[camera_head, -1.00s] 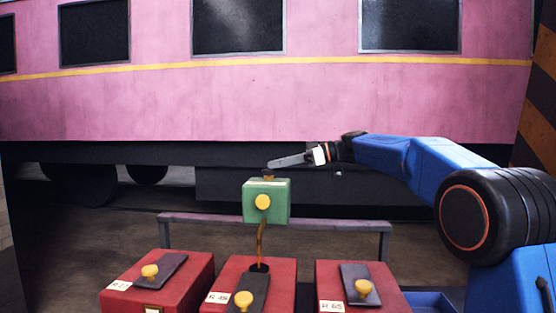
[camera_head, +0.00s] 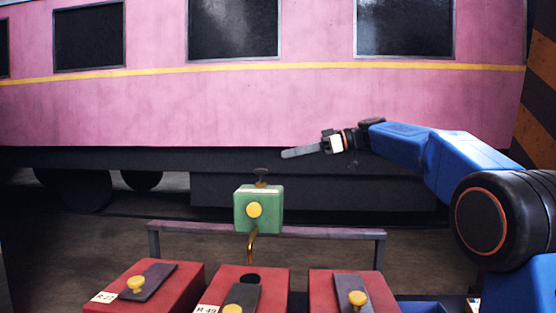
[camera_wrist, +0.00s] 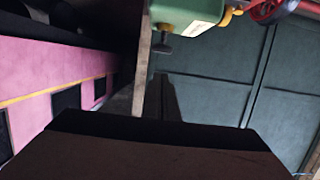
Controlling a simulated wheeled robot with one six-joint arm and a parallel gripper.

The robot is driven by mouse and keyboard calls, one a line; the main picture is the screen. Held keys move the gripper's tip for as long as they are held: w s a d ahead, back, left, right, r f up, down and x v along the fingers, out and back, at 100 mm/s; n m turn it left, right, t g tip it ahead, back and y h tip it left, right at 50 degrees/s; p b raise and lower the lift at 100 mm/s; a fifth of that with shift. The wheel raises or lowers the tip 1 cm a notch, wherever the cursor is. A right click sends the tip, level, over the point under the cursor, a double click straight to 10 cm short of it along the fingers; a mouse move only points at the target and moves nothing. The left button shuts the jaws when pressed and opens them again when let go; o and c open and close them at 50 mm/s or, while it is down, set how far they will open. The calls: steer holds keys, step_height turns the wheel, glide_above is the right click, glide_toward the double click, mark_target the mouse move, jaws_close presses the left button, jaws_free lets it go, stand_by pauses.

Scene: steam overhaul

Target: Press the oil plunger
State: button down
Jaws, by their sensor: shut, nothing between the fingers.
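The oil dispenser is a green box (camera_head: 258,211) with a yellow knob on its front and a short brass spout below. Its dark plunger (camera_head: 261,172) stands raised on a stem above the box top. My gripper (camera_head: 284,154) is shut and empty, with its fingertips above and slightly right of the plunger, apart from it. In the wrist view the green box (camera_wrist: 188,15) is at the top edge and the dark plunger head (camera_wrist: 163,48) hangs below it, beyond the shut fingers (camera_wrist: 168,98).
Red boxes stand in front: left (camera_head: 160,289), middle (camera_head: 270,295) under the spout with a dark round opening (camera_head: 250,278), and right (camera_head: 340,290). A low rail (camera_head: 330,233) runs behind them. A pink carriage (camera_head: 300,105) fills the back.

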steer(key=shift+v, duration=1.55)
steer(key=shift+r, duration=0.1)
step_height(320, 180, up, 2)
steer(key=shift+r, duration=0.2)
steer(key=shift+a, duration=0.15)
glide_above(261, 171)
steer(key=w+d, duration=0.2)
steer(key=d, duration=0.1)
step_height(261, 171, down, 2)
step_height(261, 171, down, 3)
steer(key=shift+a+r, duration=0.1)
steer(key=shift+r, duration=0.05)
steer(key=shift+a+f, duration=0.1)
steer(key=shift+f, duration=0.8)
